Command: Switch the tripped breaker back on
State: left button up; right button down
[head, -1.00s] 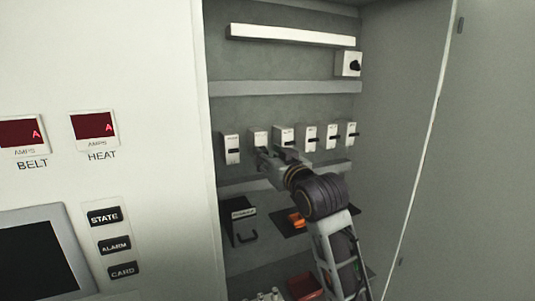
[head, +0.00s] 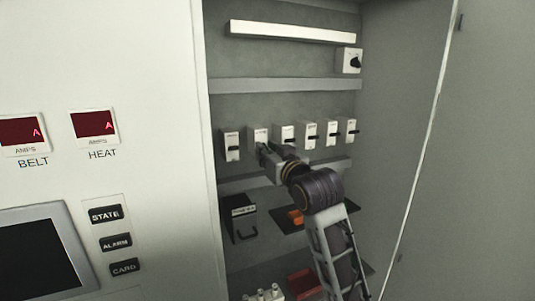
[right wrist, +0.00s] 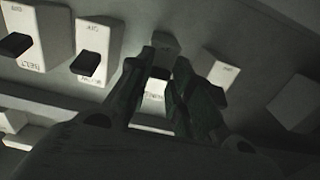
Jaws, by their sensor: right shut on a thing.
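A row of several white breakers with dark levers runs across the open cabinet in the head view. My right gripper (head: 262,150) is at the lower front of the second breaker from the left (head: 257,134). In the right wrist view my right gripper (right wrist: 162,72) has its two dark fingers around the lever area of a breaker (right wrist: 155,91), shut on its lever. The fingers hide most of the lever, so I cannot tell its position. A neighbouring breaker (right wrist: 97,42) and one marked BELT (right wrist: 47,35) show dark levers. My left gripper is out of view.
The leftmost breaker (head: 231,141) and the third breaker (head: 284,134) stand close on either side. A rotary switch (head: 349,61) is above right. A black handled box (head: 239,212) and an orange item (head: 295,217) are below. The cabinet door (head: 470,170) stands open at right.

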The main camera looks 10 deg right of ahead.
jog(key=shift+r+g+h, duration=0.5)
jog(key=shift+r+g, duration=0.2)
jog(key=shift+g, duration=0.7)
jog(key=shift+r+g+h, duration=0.2)
jog(key=shift+r+g, duration=0.05)
jog(key=shift+g, duration=0.4)
jog(key=shift+r+g+h, duration=0.2)
jog(key=shift+r+g, duration=0.05)
jog(key=shift+g, duration=0.4)
jog(key=c, duration=1.3)
grip_release()
jog(key=v, duration=1)
jog(key=shift+w+r, duration=0.15)
jog(key=shift+r, duration=0.1)
